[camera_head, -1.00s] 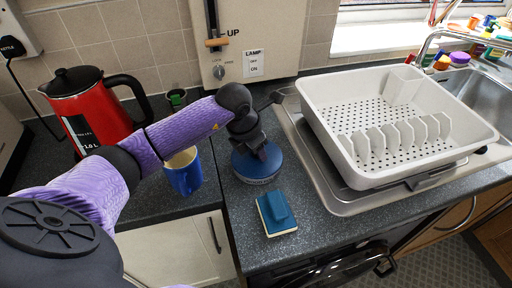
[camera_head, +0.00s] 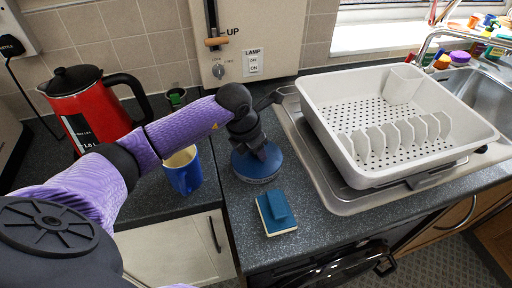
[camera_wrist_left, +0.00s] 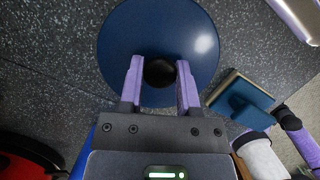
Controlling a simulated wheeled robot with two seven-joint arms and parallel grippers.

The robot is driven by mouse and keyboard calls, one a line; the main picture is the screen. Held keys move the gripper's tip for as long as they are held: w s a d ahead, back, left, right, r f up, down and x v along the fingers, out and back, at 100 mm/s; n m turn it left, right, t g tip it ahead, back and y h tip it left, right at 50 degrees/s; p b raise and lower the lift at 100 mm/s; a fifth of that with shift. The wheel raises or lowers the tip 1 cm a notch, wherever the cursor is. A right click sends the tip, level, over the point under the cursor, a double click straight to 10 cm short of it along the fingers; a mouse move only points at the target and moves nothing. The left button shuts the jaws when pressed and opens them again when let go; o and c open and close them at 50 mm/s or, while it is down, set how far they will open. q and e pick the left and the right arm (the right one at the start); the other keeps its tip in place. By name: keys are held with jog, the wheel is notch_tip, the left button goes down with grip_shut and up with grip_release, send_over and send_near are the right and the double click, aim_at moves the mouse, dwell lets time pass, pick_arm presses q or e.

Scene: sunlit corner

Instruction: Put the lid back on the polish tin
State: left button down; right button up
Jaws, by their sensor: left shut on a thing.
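The round blue lid (camera_wrist_left: 192,35) has a black knob (camera_wrist_left: 160,72) at its middle. My left gripper (camera_wrist_left: 160,84) is shut on the knob, with one purple finger on each side of it. In the head view, my left gripper (camera_head: 262,156) is above the blue lid (camera_head: 244,168) near the counter's front. The tin is hidden or cannot be told apart from the lid, so I cannot tell whether the lid is seated on it. My right gripper is not in view.
A blue and cream sponge-like block (camera_head: 277,213) lies just in front of the lid. A blue mug (camera_head: 184,176) and a red kettle (camera_head: 92,112) stand to the left. A white dish rack (camera_head: 350,110) stands right, on the metal drainer. Bare counter lies around the block.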

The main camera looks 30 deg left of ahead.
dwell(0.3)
pick_arm(q)
grip_release()
dwell(0.3)
notch_tip(320, 180, up, 7)
jog(key=p, duration=0.5)
jog(key=shift+p, duration=0.35)
grip_shut()
dwell(0.6)
